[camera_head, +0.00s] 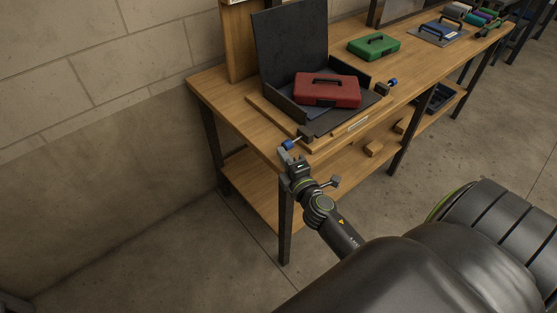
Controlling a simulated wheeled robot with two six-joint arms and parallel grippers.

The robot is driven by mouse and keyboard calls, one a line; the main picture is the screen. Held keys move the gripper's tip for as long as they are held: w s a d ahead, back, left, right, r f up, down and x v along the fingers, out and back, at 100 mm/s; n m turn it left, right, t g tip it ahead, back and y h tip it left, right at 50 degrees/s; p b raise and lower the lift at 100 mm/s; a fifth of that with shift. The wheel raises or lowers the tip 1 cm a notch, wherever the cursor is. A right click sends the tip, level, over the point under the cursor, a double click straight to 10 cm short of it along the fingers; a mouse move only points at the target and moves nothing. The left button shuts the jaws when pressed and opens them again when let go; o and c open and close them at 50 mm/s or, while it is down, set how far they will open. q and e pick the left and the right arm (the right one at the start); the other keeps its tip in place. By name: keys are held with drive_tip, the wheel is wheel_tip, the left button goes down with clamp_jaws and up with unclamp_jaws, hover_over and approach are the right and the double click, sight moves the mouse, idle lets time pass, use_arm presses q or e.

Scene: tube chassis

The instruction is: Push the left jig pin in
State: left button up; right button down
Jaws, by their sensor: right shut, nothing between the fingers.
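The left jig pin, with a blue knob (289,144), sticks out from a dark block at the near left corner of the wooden jig board (318,148). My right gripper (286,154) is shut and empty, with its fingertips right by the blue knob. I cannot tell whether they touch it. A second blue-knobbed pin (392,82) stands out at the right side of the jig. A red box (328,91) with a dark handle sits in the open dark case (291,50) on the jig. My left gripper is not in view.
The wooden workbench (213,83) runs to the upper right. The floor left of the bench is clear.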

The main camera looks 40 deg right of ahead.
sight(294, 142)
drive_tip(key=shift+d, duration=0.15)
drive_tip(key=d+b, duration=0.1)
drive_tip(key=d, duration=0.3)
drive_tip(key=shift+w+f+b, duration=0.1)
drive_tip(key=shift+w+b, duration=0.1)
drive_tip(key=shift+b, duration=0.15)
drive_tip(key=shift+d, duration=0.5)
drive_tip(key=shift+w+r, duration=0.1)
drive_tip(key=shift+r, duration=0.1)
